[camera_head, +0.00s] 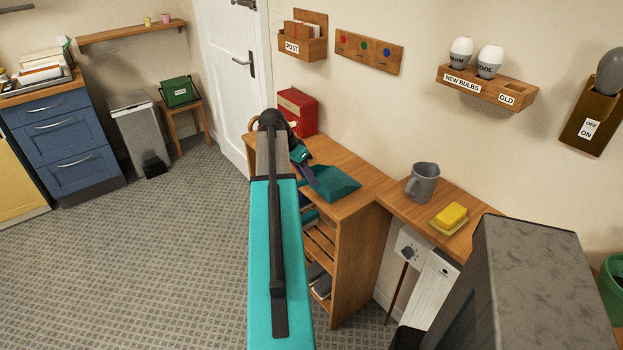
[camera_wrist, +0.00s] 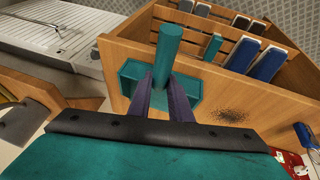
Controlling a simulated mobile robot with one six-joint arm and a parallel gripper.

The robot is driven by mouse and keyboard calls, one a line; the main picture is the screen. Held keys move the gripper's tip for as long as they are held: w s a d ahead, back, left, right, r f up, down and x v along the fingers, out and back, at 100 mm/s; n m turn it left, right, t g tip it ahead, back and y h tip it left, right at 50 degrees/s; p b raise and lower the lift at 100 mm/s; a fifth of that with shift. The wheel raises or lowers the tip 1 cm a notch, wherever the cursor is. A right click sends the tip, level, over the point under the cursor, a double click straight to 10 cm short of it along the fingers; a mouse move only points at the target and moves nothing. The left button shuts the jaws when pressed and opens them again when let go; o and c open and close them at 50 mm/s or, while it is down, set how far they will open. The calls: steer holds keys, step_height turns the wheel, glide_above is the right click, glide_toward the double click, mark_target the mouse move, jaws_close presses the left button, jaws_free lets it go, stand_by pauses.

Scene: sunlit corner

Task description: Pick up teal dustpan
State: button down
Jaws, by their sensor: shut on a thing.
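The teal dustpan (camera_head: 335,184) is at the top of the wooden shoe cabinet in the head view, with its flat pan to the right of my gripper (camera_head: 308,174). In the wrist view the dustpan's round handle (camera_wrist: 167,50) points up between the purple fingers of my gripper (camera_wrist: 164,84). The fingers are shut on the dustpan. Part of the teal pan shows on both sides of the fingers. I cannot tell whether the pan touches the cabinet top.
The wooden cabinet (camera_head: 352,244) holds shoes on slatted shelves. A red box (camera_head: 297,110) stands behind. A grey mug (camera_head: 422,182) and a yellow sponge (camera_head: 451,215) sit on the shelf to the right. The tiled floor (camera_head: 160,260) at left is open.

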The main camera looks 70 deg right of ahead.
steer(key=shift+r+b, duration=0.45)
steer(key=shift+r, duration=1)
steer(key=w+a+b, duration=0.1)
steer(key=w+a, duration=0.3)
steer(key=a, duration=0.2)
steer(key=w+a+r+b, duration=0.1)
steer(key=w+a+b, duration=0.1)
steer(key=w+a, duration=0.3)
steer(key=shift+a+r, duration=0.2)
steer(key=shift+a, duration=0.95)
